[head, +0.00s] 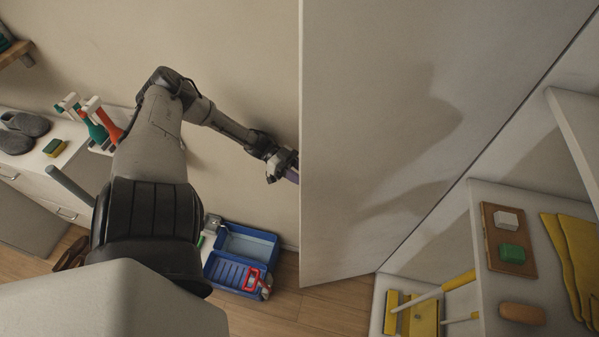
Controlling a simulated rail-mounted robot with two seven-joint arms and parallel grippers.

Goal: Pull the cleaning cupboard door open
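The large pale cupboard door (390,130) stands swung open in the head view. Its free edge is at the left, and its hinge side meets the cupboard along the dark line at the right. The open cupboard (485,240) shows its shelves at the lower right. My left arm reaches in from the left, and its gripper (288,168) is at the door's free edge, on the outer side. The fingertips are partly hidden by the door, so I cannot tell whether they are shut on anything. No door handle shows. My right gripper is not in view.
A blue caddy (247,250) stands on the wooden floor below my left arm. Spray bottles (100,122), a sponge (54,147) and grey slippers (22,132) are on the unit at the left. The cupboard shelves hold a brown tray (490,240) and yellow gloves (567,255).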

